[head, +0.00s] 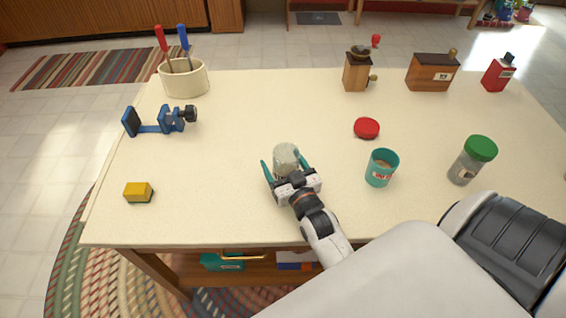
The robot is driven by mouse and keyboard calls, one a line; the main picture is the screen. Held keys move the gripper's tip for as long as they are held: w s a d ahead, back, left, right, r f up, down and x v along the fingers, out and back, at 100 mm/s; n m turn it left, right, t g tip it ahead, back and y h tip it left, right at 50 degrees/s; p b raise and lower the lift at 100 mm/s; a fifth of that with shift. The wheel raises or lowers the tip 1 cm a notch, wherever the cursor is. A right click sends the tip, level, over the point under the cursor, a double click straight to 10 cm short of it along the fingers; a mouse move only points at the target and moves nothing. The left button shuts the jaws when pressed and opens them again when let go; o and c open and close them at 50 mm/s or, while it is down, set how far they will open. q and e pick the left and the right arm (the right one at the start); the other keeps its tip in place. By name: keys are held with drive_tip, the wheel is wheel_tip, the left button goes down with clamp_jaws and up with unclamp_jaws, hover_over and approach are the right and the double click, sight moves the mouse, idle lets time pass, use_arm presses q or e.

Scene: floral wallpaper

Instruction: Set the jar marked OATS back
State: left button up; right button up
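My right gripper (282,164) is over the middle front of the table, with its teal fingers on either side of a pale grey, cylinder-like object (286,156). I cannot tell whether the fingers press on it. Its lower part is hidden by the gripper. A teal, open-topped jar (381,168) with a small label and beige contents stands to the right. A clear jar with a green lid (480,149) and a label stands farther right. Neither label is readable, so I cannot tell which jar is marked OATS. My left gripper is not in view.
A red lid-like disc (367,128) lies behind the teal jar. A wooden grinder (357,72), wooden box (430,74) and red tin (498,74) stand at the back right. A crock (184,80), blue clamp (165,121) and yellow sponge (138,191) are left. The table's (260,105) centre back is clear.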

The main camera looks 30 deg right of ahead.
drive_tip(key=shift+s+r, duration=0.15)
drive_tip(key=s, duration=0.4)
drive_tip(key=s+a, duration=0.1)
drive_tip(key=s, duration=0.2)
drive_tip(key=s+a, duration=0.1)
drive_tip(key=s, duration=0.3)
drive_tip(key=shift+s+b, duration=0.3)
